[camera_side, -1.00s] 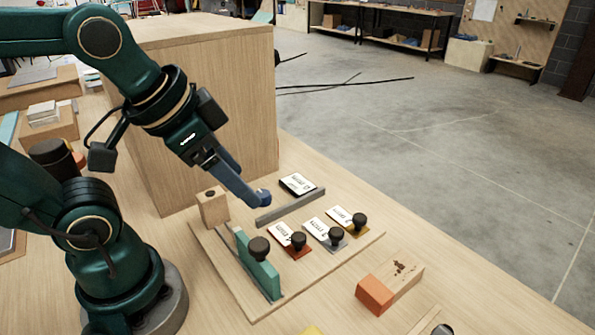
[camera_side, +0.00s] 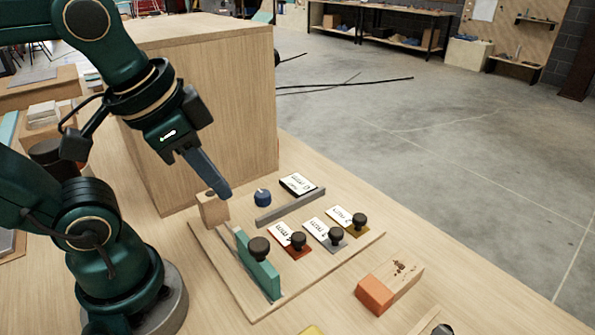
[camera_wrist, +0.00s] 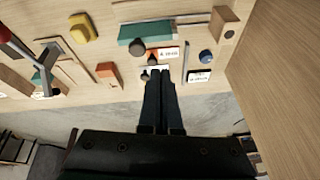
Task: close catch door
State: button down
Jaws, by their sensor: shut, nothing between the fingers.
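A teal panel (camera_side: 256,266) with a dark round knob (camera_side: 259,247) stands on a wooden board (camera_side: 230,285); I take it for the catch door. In the wrist view the teal panel (camera_wrist: 146,33) lies ahead of my fingers. A wooden block (camera_side: 211,211) with a dark spot on top is at the board's back left corner, and it shows at the upper right of the wrist view (camera_wrist: 224,22). My gripper (camera_side: 225,193) is shut and empty, above the board beside the block. I cannot tell whether it touches the block.
A blue knob (camera_side: 263,198) and a grey rail (camera_side: 290,206) are right of my gripper. Several labelled dark knobs (camera_side: 336,235) line the board. A big wooden box (camera_side: 235,100) stands behind. An orange-ended block (camera_side: 388,287) lies at the front right.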

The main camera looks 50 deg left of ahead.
jog(key=w+d+r+m+g+y, duration=0.2)
jog(key=w+d+r+m+g, duration=0.3)
jog(key=m, duration=0.4)
jog(key=w+d+f+m+y, duration=0.15)
jog(key=d+f+m, duration=0.25)
jog(key=d, duration=0.6)
jog(key=shift+g, duration=0.3)
jog(key=shift+s+a+f, duration=0.45)
jog(key=shift+a+f, duration=0.8)
jog(key=shift+f, duration=0.4)
jog(key=shift+s+a+f, duration=0.4)
jog(key=shift+a+f, duration=0.8)
jog(key=shift+f, duration=0.45)
jog(key=shift+s+a+f, duration=0.45)
jog(key=shift+a+f, duration=0.8)
jog(key=shift+f, duration=0.4)
send_near(239, 230)
jog(key=x, duration=0.5)
jog(key=shift+w+d, duration=0.1)
